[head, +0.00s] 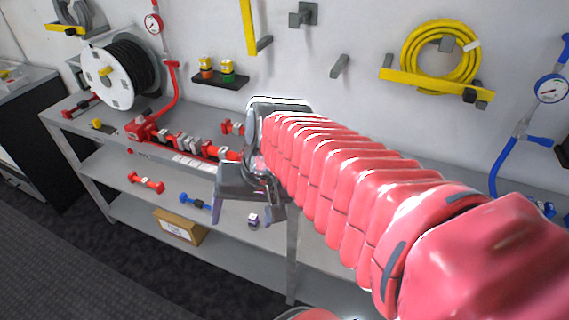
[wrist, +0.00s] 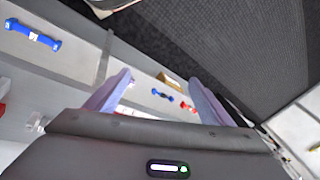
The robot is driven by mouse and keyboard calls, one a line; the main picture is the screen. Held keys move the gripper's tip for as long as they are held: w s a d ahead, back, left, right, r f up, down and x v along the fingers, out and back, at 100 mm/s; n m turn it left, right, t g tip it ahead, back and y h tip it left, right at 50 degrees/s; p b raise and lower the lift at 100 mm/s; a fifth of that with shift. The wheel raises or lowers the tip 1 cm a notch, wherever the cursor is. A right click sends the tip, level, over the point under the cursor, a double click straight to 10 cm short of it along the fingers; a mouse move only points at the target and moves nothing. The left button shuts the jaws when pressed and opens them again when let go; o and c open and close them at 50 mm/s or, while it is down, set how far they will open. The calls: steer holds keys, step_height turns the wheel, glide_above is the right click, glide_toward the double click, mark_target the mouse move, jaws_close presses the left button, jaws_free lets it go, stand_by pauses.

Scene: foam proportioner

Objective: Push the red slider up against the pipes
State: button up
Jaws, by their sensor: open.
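A row of red pipes and fittings (head: 187,145) with pale grey pieces among them lies along the top of the bench, left of my gripper. A red fitting with a hose (head: 142,128) is at its left end. I cannot tell for certain which red part is the slider; a small red piece (head: 130,150) shows at the bench's front edge. My gripper (head: 243,218) is in front of the bench, pointing down, open and empty. It hides the right end of the row. Its spread fingers also show in the wrist view (wrist: 160,76), with nothing between them.
A cardboard box (head: 180,228) is below. A hose reel (head: 118,72) stands at the back left. The floor in front is clear.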

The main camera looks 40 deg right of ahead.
steer(key=shift+o, duration=1)
steer(key=w+d+f+m+y, duration=0.2)
steer(key=w+d+m+y, duration=0.1)
steer(key=m, duration=0.4)
steer(key=shift+w+d+f, duration=0.25)
steer(key=shift+w+d, duration=0.3)
steer(key=shift+d, duration=0.6)
steer(key=w+d+f+m+t+y, duration=0.1)
steer(key=d+m+t, duration=0.3)
steer(key=d+m, duration=0.4)
steer(key=w+d+f+m+t+y, duration=0.1)
steer(key=d+f+m+t, duration=0.3)
steer(key=d+m, duration=0.5)
steer(key=w+d, duration=0.1)
steer(key=d, duration=0.8)
steer(key=shift+f, duration=0.3)
steer(key=shift+a, duration=0.1)
steer(key=x, duration=1.4)
steer(key=shift+r, duration=0.1)
steer(key=shift+c, duration=0.4)
